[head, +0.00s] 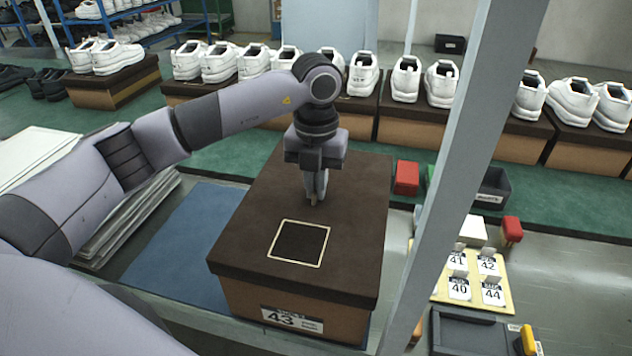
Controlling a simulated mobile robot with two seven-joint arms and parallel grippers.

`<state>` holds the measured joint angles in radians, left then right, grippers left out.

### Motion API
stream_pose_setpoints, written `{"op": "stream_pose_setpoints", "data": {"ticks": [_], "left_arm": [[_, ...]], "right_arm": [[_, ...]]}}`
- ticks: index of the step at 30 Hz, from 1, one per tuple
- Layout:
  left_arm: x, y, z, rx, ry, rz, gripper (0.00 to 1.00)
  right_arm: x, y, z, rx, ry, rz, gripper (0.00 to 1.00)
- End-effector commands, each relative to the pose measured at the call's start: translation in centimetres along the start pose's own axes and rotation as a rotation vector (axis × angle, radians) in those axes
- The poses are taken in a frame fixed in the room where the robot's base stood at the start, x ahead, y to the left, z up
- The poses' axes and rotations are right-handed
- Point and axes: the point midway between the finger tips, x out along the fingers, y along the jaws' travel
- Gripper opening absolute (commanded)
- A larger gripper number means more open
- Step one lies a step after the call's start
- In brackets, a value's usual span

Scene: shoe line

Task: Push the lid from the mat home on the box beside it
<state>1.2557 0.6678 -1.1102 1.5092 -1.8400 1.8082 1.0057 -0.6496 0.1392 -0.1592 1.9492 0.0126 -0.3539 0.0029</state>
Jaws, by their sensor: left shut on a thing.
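The dark brown lid (240,235) is over the tan cardboard box (243,297), which has a label reading 43 on its front. The lid covers the box top and its rim overlaps the box walls. I cannot tell whether it is fully down all round. A pale square outline marks the lid's top. The blue mat (180,245) to the left of the box is bare where it shows. My left gripper (313,200) points down at the lid's top, behind the square, with its fingers shut on a small part of the lid. My right gripper is not in view.
A grey post (440,180) stands close to the right of the box. Stacked pale boards (125,215) lie left of the mat. White shoes on brown boxes line the back.

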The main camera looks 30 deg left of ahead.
Motion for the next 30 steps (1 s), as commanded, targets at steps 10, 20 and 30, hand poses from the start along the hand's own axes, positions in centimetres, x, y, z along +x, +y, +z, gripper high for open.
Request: {"op": "stream_pose_setpoints", "data": {"ticks": [10,20,30], "left_arm": [[0.8,0.0,0.0,0.000,0.000,0.000,0.00],[1.5,0.0,0.0,0.000,0.000,0.000,0.00],[2.2,0.0,0.0,0.000,0.000,0.000,0.00]], "right_arm": [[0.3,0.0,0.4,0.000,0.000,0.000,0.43],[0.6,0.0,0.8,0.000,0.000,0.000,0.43],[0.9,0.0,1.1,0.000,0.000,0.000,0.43]]}}
